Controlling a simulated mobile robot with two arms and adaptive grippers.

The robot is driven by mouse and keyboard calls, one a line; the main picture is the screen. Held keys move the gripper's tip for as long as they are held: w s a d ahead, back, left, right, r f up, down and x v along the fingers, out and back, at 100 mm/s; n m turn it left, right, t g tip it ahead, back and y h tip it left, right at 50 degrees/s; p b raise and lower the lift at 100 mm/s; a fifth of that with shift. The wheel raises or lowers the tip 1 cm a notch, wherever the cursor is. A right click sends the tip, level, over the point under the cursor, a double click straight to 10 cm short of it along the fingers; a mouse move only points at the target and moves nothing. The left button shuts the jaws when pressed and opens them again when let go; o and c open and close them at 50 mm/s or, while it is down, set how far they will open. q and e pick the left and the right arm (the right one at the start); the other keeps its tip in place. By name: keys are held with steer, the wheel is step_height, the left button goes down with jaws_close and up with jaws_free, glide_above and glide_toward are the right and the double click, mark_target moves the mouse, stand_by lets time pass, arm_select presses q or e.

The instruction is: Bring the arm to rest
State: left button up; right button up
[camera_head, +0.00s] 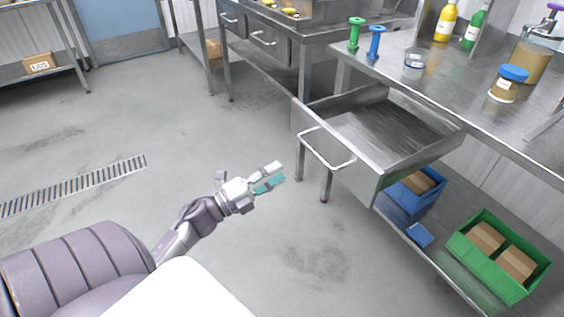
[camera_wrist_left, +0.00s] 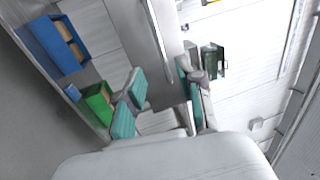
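My left gripper (camera_head: 273,176) hangs in the air above the open floor, left of the pulled-out drawer. It has teal pads and points toward the right of the head view. In the left wrist view the two fingers of this gripper (camera_wrist_left: 162,98) stand apart with nothing between them, so it is open and empty. My right gripper is not in view.
The metal drawer (camera_head: 372,137) stands pulled out, with its handle (camera_head: 327,150) facing my left gripper. Bottles and jars stand on the counter (camera_head: 433,82). Below are a blue bin (camera_head: 413,200) and a green bin (camera_head: 485,270) with boxes. The floor (camera_head: 130,115) at left is clear.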

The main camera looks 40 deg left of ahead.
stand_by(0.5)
arm_select(q)
steer(key=s+f+n+g+y+p, duration=0.35)
steer(key=f+n, duration=0.35)
steer(key=f, duration=0.6)
steer(key=s+f+n+g+y+p, duration=0.35)
steer(key=f+n, duration=0.25)
steer(key=f, duration=0.7)
steer(key=s+d+f+n+g+p, duration=0.2)
steer(key=s+d+f+g, duration=0.1)
steer(key=s, duration=0.7)
steer(key=s+d+f+n+g+p, duration=0.2)
steer(key=s+d+f+g, duration=0.2)
steer(key=s, duration=0.7)
steer(key=s+d+f+n+g+p, duration=0.1)
steer(key=s+d+f+n+g, duration=0.1)
steer(key=s+d+f+g, duration=0.2)
steer(key=s+d+f, duration=0.3)
steer(key=s+f, duration=0.2)
steer(key=s, duration=0.1)
steer(key=shift+s+f+n+p, duration=0.25)
steer(key=shift+s+n+p, duration=0.05)
steer(key=shift+p, duration=0.1)
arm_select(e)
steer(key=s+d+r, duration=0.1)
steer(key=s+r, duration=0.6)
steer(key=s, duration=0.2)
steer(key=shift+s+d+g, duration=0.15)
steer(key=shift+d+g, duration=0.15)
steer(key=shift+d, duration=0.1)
